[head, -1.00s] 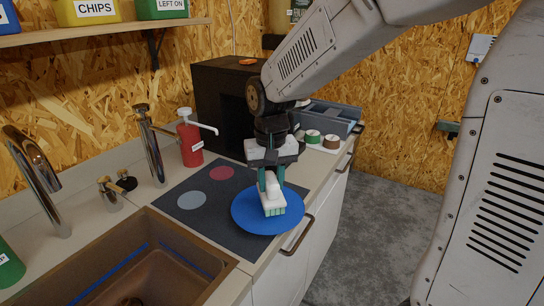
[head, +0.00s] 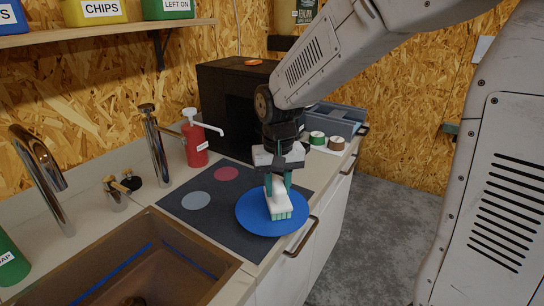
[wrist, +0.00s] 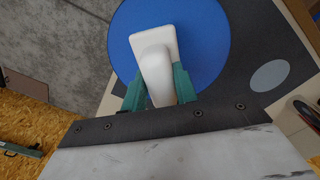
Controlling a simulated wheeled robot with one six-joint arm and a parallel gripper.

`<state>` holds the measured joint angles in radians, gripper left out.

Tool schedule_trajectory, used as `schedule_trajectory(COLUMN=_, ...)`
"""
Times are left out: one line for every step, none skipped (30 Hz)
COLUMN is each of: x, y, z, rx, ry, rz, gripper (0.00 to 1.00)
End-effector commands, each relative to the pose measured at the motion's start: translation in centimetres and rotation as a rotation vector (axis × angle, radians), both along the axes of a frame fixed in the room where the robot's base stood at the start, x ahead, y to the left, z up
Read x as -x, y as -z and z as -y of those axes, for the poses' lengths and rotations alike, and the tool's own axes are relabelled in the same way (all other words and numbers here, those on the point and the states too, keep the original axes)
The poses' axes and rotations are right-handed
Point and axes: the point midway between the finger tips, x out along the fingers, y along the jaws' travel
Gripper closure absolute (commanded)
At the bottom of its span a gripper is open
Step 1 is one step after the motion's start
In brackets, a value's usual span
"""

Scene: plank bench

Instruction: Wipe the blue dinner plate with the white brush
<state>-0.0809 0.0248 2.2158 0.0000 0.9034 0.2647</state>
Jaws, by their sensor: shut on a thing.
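The blue dinner plate (head: 256,222) lies on the dark mat near the counter's front edge. The white brush (head: 279,204) is over the plate, its pale green bristles facing down; they appear to touch the plate, though the exact contact is hard to see. My gripper (head: 278,186) is shut on the brush handle from above. In the wrist view the teal fingers hold the white brush (wrist: 154,62) on both sides, with the blue plate (wrist: 205,40) beneath it.
The dark mat (head: 236,231) also bears a grey and a red disc. A red pump bottle (head: 195,145) and faucets stand behind it. The sink (head: 200,285) is at front left. A black box (head: 222,110) and two small rolls stand behind the plate.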

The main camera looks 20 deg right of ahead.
Motion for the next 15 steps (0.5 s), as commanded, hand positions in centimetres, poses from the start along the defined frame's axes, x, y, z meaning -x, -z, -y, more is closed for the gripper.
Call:
schedule_trajectory(x=-0.1, y=-1.6, z=-0.2, rx=0.0, ry=-0.003, rz=0.009, gripper=0.92)
schedule_trajectory(x=-0.1, y=-2.1, z=-0.4, rx=-0.001, ry=-0.006, rz=0.007, gripper=0.92)
schedule_trajectory(x=0.0, y=-2.2, z=-0.6, rx=0.0, ry=-0.009, rz=0.004, gripper=0.92)
schedule_trajectory(x=0.0, y=-2.5, z=-0.7, rx=0.0, ry=-0.011, rz=0.004, gripper=0.92)
schedule_trajectory(x=0.0, y=-2.8, z=-0.8, rx=0.0, ry=-0.013, rz=0.005, gripper=0.92)
schedule_trajectory(x=0.0, y=-3.1, z=-0.9, rx=0.0, ry=-0.014, rz=0.005, gripper=0.92)
schedule_trajectory(x=0.0, y=-3.4, z=-0.9, rx=0.0, ry=-0.014, rz=0.005, gripper=0.92)
schedule_trajectory(x=0.0, y=-3.7, z=-0.9, rx=0.0, ry=-0.015, rz=0.005, gripper=0.92)
schedule_trajectory(x=0.0, y=-4.1, z=-0.9, rx=0.0, ry=-0.014, rz=0.005, gripper=0.92)
schedule_trajectory(x=0.0, y=-4.3, z=-0.8, rx=0.0, ry=-0.014, rz=0.005, gripper=0.92)
schedule_trajectory(x=0.0, y=-4.6, z=-0.8, rx=0.0, ry=-0.014, rz=0.004, gripper=0.92)
schedule_trajectory(x=0.0, y=-4.9, z=-0.8, rx=0.0, ry=-0.013, rz=0.004, gripper=0.92)
schedule_trajectory(x=0.0, y=-5.2, z=-0.8, rx=0.0, ry=-0.013, rz=0.005, gripper=0.92)
schedule_trajectory(x=0.0, y=-5.5, z=-0.8, rx=0.0, ry=-0.012, rz=0.005, gripper=0.92)
schedule_trajectory(x=0.0, y=-5.9, z=-0.7, rx=0.0, ry=-0.012, rz=0.005, gripper=0.92)
